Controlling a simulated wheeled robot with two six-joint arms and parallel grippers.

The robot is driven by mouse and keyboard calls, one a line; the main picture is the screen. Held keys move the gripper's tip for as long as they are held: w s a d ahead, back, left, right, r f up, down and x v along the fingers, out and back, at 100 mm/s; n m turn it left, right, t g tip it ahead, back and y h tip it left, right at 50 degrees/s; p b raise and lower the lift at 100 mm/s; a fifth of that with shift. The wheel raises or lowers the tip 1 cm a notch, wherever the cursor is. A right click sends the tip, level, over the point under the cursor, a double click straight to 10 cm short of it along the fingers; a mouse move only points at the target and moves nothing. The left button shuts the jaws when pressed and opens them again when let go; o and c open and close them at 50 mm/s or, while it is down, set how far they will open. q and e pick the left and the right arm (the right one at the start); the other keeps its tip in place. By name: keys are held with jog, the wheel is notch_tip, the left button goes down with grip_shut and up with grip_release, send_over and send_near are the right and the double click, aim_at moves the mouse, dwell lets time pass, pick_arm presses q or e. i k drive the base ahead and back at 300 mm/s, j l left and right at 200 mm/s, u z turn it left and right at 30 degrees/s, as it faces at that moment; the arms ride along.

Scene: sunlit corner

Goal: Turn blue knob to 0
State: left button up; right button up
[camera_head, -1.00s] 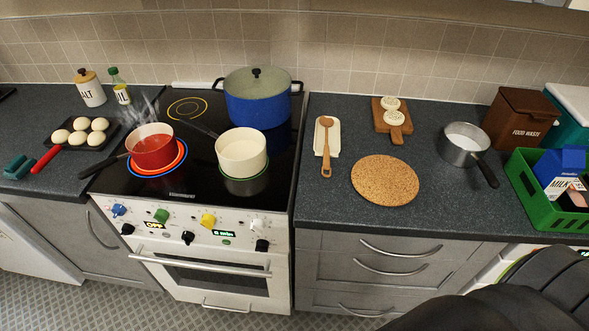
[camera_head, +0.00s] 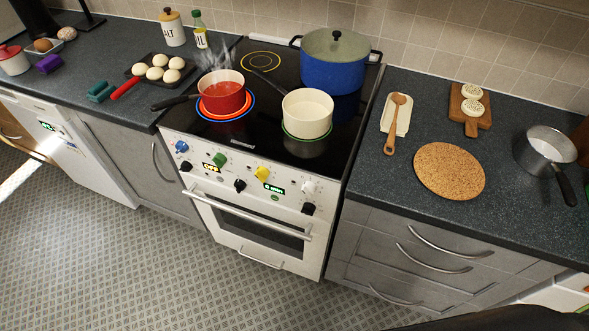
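The blue knob (camera_head: 182,146) is at the left end of the stove's white front panel (camera_head: 236,179). The mark it points to is too small to read. A green knob (camera_head: 219,160), a yellow knob (camera_head: 262,172) and a white knob (camera_head: 308,187) sit in the same row, with black knobs below. A red pot (camera_head: 222,97) with steam above it stands on a ring lit red, with a blue outline. Neither gripper is in view. A dark shape at the bottom right edge may be part of my body.
A cream pot (camera_head: 307,116) and a blue lidded pot (camera_head: 336,66) stand on the stove. The red pot's dark handle (camera_head: 173,103) reaches over the counter at left. The oven handle (camera_head: 247,215) juts out below the knobs. The tiled floor (camera_head: 120,270) before the stove is clear.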

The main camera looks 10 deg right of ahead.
aim_at(182, 147)
jog(key=i+j+z, duration=0.1)
jog(key=j+z, duration=0.15)
jog(key=z, duration=0.15)
jog(key=i+j+z, duration=0.1)
jog(key=j+z, duration=0.55)
jog(key=z, duration=0.15)
jog(key=j+z, duration=0.25)
jog(key=j, duration=1.8)
